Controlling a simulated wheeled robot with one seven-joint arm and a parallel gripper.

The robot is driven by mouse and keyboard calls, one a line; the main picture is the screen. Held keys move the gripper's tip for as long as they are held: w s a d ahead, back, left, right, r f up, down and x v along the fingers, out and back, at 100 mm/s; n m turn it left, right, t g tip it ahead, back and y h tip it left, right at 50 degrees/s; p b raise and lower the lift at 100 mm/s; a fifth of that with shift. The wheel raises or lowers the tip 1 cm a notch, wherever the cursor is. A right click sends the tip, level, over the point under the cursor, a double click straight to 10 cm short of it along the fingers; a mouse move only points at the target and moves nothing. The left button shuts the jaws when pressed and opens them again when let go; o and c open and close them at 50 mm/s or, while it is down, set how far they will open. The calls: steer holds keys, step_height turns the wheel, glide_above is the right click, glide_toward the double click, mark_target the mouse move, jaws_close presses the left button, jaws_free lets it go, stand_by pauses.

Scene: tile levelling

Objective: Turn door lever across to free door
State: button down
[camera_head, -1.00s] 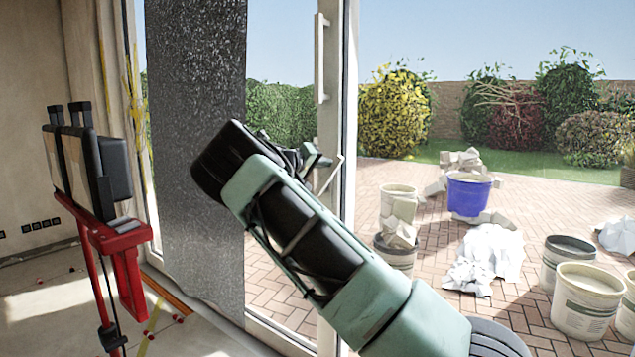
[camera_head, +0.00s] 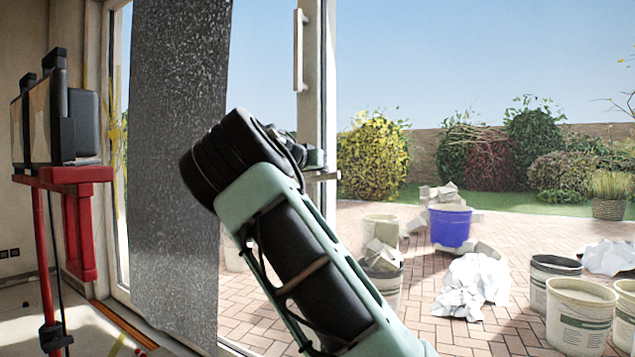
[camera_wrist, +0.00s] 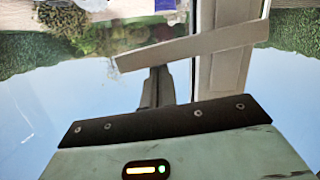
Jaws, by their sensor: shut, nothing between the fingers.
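The door lever (camera_head: 326,176) is a light grey-beige bar on the upright frame of the glass door (camera_head: 318,110). In the head view it lies about level, partly hidden behind my gripper. In the wrist view, which is upside down, the lever (camera_wrist: 190,46) runs across the picture with a slight slant, over the door's upright (camera_wrist: 228,75). My gripper (camera_head: 314,158) is at the lever, in front of the glass.
A long vertical pull handle (camera_head: 298,50) sits on the upright above the lever. A dark speckled sheet (camera_head: 178,150) hangs left of my arm. A red stand (camera_head: 80,215) is at far left. Outside are buckets (camera_head: 450,226), rubble and crumpled white sheeting (camera_head: 472,285).

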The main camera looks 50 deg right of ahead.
steer(key=shift+s+f+m+t+b, duration=0.2)
steer(key=shift+f+m+b, duration=0.25)
steer(key=shift+b, duration=0.35)
steer(key=shift+s+f+m+t+b, duration=0.1)
steer(key=shift+f+m+t+b, duration=0.1)
steer(key=shift+f+m+b, duration=0.45)
steer(key=shift+r, duration=0.1)
